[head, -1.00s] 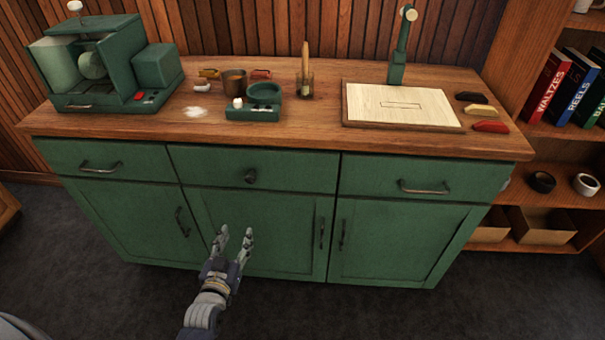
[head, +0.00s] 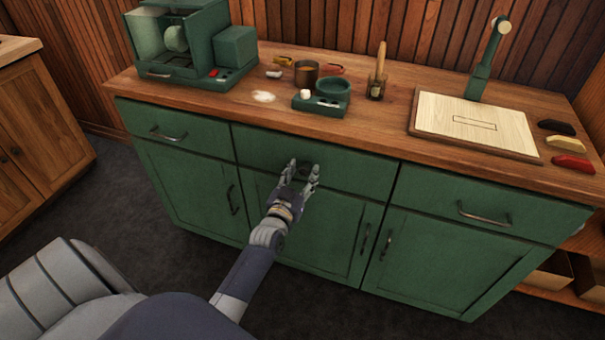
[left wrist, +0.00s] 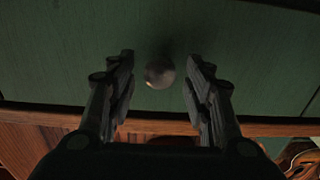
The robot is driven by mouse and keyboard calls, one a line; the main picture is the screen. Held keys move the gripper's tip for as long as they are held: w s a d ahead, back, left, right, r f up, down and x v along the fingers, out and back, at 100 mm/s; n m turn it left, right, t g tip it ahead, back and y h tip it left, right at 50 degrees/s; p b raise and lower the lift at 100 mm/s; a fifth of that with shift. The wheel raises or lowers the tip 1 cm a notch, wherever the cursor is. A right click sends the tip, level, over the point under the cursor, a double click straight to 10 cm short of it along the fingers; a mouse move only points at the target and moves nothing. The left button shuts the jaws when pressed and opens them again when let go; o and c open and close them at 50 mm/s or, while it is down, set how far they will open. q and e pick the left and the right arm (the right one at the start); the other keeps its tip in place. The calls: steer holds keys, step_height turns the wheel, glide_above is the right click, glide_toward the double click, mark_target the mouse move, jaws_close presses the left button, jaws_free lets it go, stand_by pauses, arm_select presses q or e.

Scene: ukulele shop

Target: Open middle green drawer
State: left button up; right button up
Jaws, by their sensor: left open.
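The middle green drawer (head: 352,172) is shut, flush in the cabinet between two other green drawers. Its round dark knob (head: 304,168) is partly hidden behind my left gripper (head: 301,170) in the head view. In the left wrist view the knob (left wrist: 159,73) sits between the two open fingers of my left gripper (left wrist: 163,75), nearer the left finger's tip side than not clearly touching either. The jaws are open and hold nothing. I cannot tell how deep the knob lies between them. My right gripper does not show.
The wooden countertop (head: 400,95) above holds a green machine (head: 185,45), a cup (head: 306,72), a green dish (head: 325,98) and a pale board (head: 475,122). The left drawer (head: 172,130) and right drawer (head: 480,200) are shut. Dark floor (head: 100,200) lies clear at the left.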

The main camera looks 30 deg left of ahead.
arm_select(q)
steer(key=shift+w, duration=0.15)
steer(key=c, duration=1.1)
